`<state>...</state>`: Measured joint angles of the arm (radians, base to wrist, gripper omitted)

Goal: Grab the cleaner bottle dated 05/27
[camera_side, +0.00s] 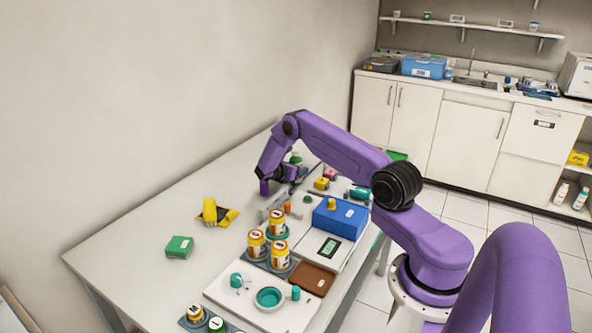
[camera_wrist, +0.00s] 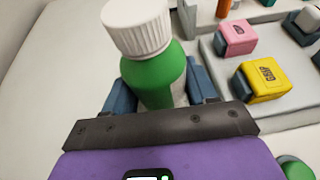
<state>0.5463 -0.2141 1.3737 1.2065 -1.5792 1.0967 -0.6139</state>
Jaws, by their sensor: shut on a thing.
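A green bottle with a ribbed white cap (camera_wrist: 165,78) stands between the two blue-grey fingers of my gripper (camera_wrist: 163,88) in the wrist view. The fingers are shut on its sides, and the cap rises above them. The bottle's lower part is hidden by my gripper. A pale label edge shows on its right side, but no date can be read. In the side view my gripper (camera_side: 278,188) is low over the far part of the white table, and the held bottle cannot be made out clearly there.
A pink box (camera_wrist: 236,37) and a yellow box (camera_wrist: 262,80) sit on a grey tray right of the bottle. White-capped amber jars (camera_side: 257,244), a blue box (camera_side: 341,218) and a green box (camera_side: 179,247) stand nearer the camera. The table's left side is mostly clear.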

